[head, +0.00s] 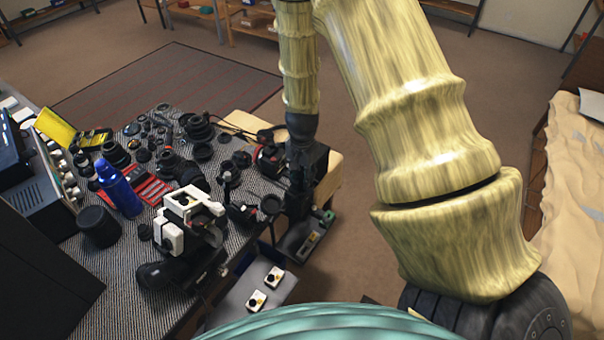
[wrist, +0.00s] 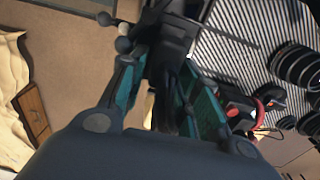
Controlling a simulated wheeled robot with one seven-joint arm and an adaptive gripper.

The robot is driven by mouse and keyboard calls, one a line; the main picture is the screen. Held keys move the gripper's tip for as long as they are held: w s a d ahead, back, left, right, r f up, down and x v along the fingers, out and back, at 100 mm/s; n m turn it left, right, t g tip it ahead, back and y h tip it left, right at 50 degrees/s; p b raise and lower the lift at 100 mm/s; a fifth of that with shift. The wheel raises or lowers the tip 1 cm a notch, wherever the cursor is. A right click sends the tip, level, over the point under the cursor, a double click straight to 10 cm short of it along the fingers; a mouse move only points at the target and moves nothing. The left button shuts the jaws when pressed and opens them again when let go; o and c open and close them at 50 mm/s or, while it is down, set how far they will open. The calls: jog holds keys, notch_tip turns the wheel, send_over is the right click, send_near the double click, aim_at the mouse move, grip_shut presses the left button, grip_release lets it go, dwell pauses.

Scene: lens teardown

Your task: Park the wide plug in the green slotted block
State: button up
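My gripper (head: 300,185) points down at the right edge of the work table. In the wrist view my gripper (wrist: 160,75) has teal-padded fingers on both sides of a dark, black part. I cannot tell whether the fingers touch this part or whether it is the wide plug. A small green piece (head: 329,215) shows just right of and below the gripper, on a dark narrow tray (head: 290,243). It may be the green slotted block, but its slots are too small to make out.
The striped table mat (head: 120,285) is crowded with lens parts, a blue bottle (head: 120,188), a red tool tray (head: 150,190) and a white-and-black device (head: 185,215). Two small white blocks (head: 257,301) (head: 274,277) sit on a grey surface below. Open floor lies right of the table.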

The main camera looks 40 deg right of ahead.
grip_shut()
jog(key=c, duration=0.6)
grip_release()
grip_shut()
jog(key=shift+r+p, duration=0.85)
jog(key=shift+r, duration=0.05)
jog(key=shift+r+p, duration=1.75)
jog(key=shift+r, duration=0.4)
